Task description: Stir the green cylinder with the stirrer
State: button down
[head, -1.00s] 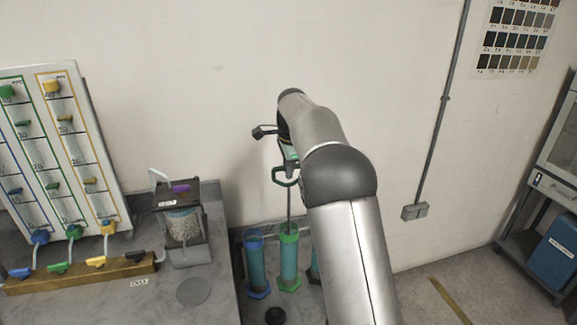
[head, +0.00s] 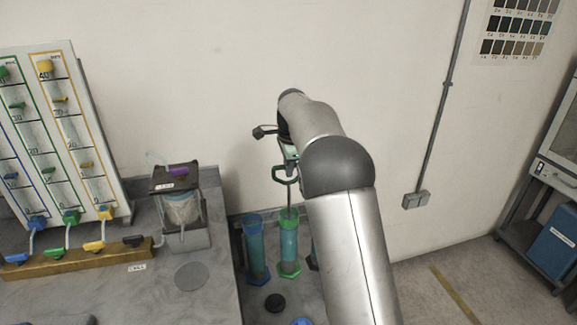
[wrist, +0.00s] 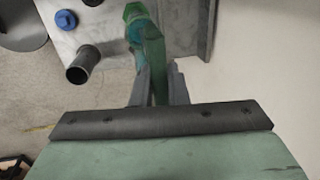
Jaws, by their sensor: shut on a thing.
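The green cylinder (head: 289,248) is a clear tube with a green rim and foot, holding teal liquid. It stands upright in the middle of the head view. The stirrer (head: 287,174) has a green loop handle and a thin grey rod, which runs down into the green cylinder's mouth. My gripper (head: 289,152) is above the cylinder, shut on the stirrer's handle. In the wrist view the green handle (wrist: 155,65) stands between the fingers, with the green rim (wrist: 135,12) beyond it. The rod's lower end is hard to make out inside the tube.
A blue-rimmed cylinder (head: 256,250) stands just left of the green one. A third is mostly hidden behind my arm on the right. A black round piece (head: 274,302) lies in front. Further left are a jar apparatus (head: 182,208) and a valve panel (head: 60,140).

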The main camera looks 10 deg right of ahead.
aim_at(289, 182)
jog(key=shift+f+b, duration=2.05)
jog(key=shift+f, duration=1.7)
notch_tip(289, 182, up, 8)
jog(key=p, duration=0.6)
jog(key=shift+f, duration=0.2)
notch_tip(289, 182, up, 6)
jog(key=p, duration=0.5)
jog(key=shift+f, duration=0.2)
